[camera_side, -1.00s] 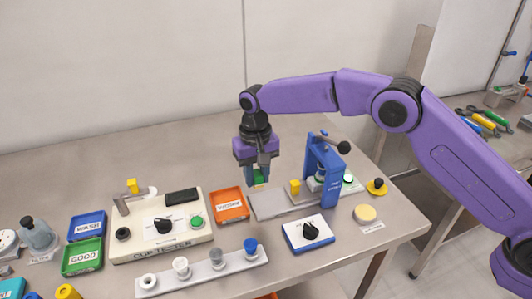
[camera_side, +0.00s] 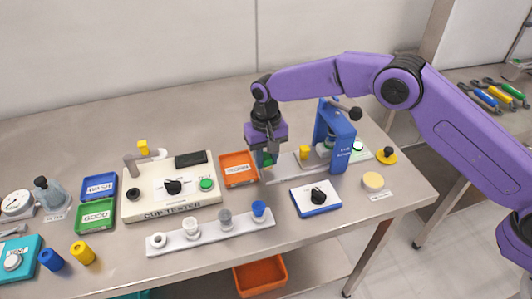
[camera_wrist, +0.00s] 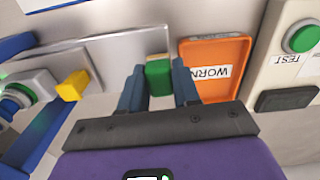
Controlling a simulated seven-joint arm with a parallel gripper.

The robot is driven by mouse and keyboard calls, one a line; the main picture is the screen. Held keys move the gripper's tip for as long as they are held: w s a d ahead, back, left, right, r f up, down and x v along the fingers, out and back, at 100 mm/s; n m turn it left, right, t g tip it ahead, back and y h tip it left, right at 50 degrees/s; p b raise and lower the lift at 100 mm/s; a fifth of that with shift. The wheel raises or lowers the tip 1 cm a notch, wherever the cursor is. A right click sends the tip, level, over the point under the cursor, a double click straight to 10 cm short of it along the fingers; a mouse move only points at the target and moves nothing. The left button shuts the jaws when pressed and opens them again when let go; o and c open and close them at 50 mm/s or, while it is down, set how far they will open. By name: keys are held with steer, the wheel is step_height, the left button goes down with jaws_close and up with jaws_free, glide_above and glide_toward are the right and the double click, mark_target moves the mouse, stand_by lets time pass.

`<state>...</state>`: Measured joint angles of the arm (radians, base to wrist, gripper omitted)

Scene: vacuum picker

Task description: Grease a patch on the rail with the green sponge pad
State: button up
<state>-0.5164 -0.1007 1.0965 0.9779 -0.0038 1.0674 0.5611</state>
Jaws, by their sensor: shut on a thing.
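The green sponge pad (camera_side: 267,160) is held between the fingers of my gripper (camera_side: 267,163). In the wrist view the pad (camera_wrist: 158,78) shows as a green block with a paler top between the two blue-grey fingertips (camera_wrist: 158,88). The rail (camera_side: 284,167) is a flat grey strip running left from the blue press (camera_side: 333,135); it also shows in the wrist view (camera_wrist: 115,48). My gripper and the pad are at the rail's left end, low over it. I cannot tell whether the pad touches the rail.
The orange WORN tray (camera_side: 239,181) is just left of my gripper. A yellow block (camera_side: 305,152) is by the rail near the press. A white and blue box with a black knob (camera_side: 316,198) stands in front. The cup tester (camera_side: 150,203) and a white cup rack (camera_side: 210,234) are further left.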

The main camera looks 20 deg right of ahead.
mark_target(288, 163)
steer(key=shift+f, duration=0.85)
stand_by(0.7)
steer(key=shift+d+r, duration=0.1)
steer(key=shift+d, duration=2.95)
steer(key=shift+d+f, duration=0.2)
steer(key=shift+a, duration=3.25)
steer(key=shift+w+a, duration=0.1)
steer(key=shift+w, duration=0.4)
steer(key=shift+d+r, duration=0.1)
steer(key=shift+d, duration=3.25)
